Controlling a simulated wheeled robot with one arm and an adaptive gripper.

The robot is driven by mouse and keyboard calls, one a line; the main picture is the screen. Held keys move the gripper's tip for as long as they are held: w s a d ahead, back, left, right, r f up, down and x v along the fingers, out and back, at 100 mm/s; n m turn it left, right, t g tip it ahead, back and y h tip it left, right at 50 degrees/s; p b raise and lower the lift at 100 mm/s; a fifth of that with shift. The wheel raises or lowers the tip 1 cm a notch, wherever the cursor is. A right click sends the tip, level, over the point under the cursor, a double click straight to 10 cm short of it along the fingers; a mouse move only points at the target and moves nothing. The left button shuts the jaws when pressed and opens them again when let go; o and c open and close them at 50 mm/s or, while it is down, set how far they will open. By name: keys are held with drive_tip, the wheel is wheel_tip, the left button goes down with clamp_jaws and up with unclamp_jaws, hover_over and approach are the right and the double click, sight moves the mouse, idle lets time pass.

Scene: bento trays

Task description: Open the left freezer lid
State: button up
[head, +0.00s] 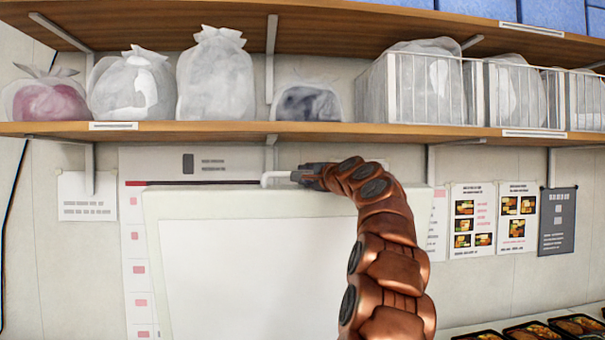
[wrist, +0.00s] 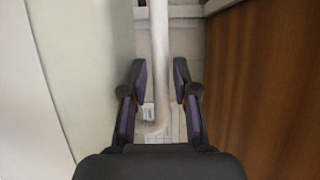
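The freezer lid (head: 255,204) stands raised and nearly upright in the head view, a white panel with a pale rim. Its white bar handle (head: 279,177) runs along the top edge. My gripper (head: 306,175) is at the right end of this handle. In the wrist view, the handle (wrist: 159,55) runs between the two fingers of my gripper (wrist: 160,85). The fingers are apart, with a narrow gap showing on each side of the bar. The pale lid surface (wrist: 85,50) is at the left there. The freezer body is out of view.
A wooden shelf (head: 230,129) with several bags and wire baskets (head: 425,90) runs just above the lid and my gripper. A brown wooden surface (wrist: 262,90) is close on the right in the wrist view. Bento trays (head: 535,330) lie at the lower right.

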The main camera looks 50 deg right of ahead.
drive_tip(key=shift+x, duration=0.95)
drive_tip(key=shift+c, duration=0.3)
clamp_jaws()
